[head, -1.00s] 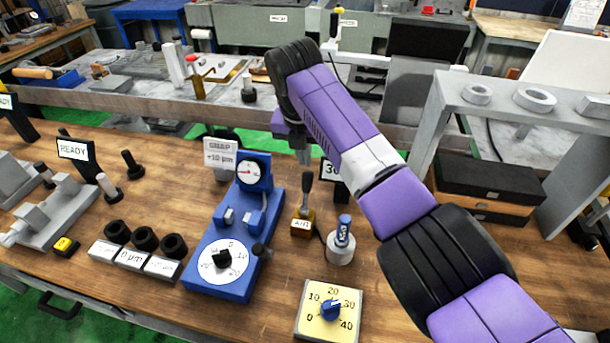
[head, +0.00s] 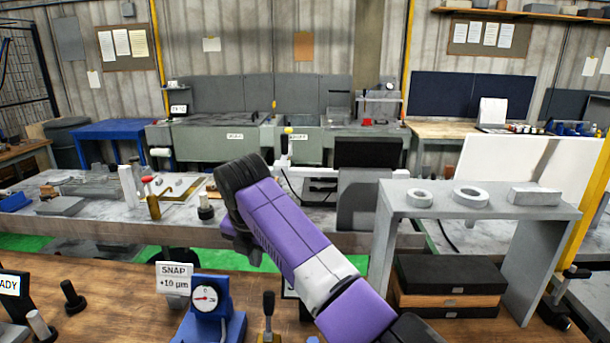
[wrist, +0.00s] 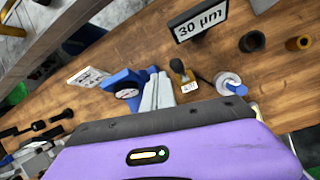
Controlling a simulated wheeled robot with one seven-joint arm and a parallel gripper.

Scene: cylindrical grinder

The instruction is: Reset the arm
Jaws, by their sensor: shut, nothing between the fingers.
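My arm, purple with black joints, reaches up from the lower right in the head view and bends at its black joint. My gripper (wrist: 160,77) shows in the wrist view as two pale grey fingers side by side, shut and empty. It is above the wooden bench, with the blue gauge stand (wrist: 127,88) just left of the fingers in that view. The gauge stand (head: 209,310) also shows at the bottom of the head view. In the head view the fingers cannot be made out clearly; the forearm's end hangs behind the gauge stand's right side.
The bench holds a SNAP sign (head: 174,279), a lever (head: 268,312) and a 30 µm sign (wrist: 198,20). A grey table (head: 110,222) lies beyond the bench.

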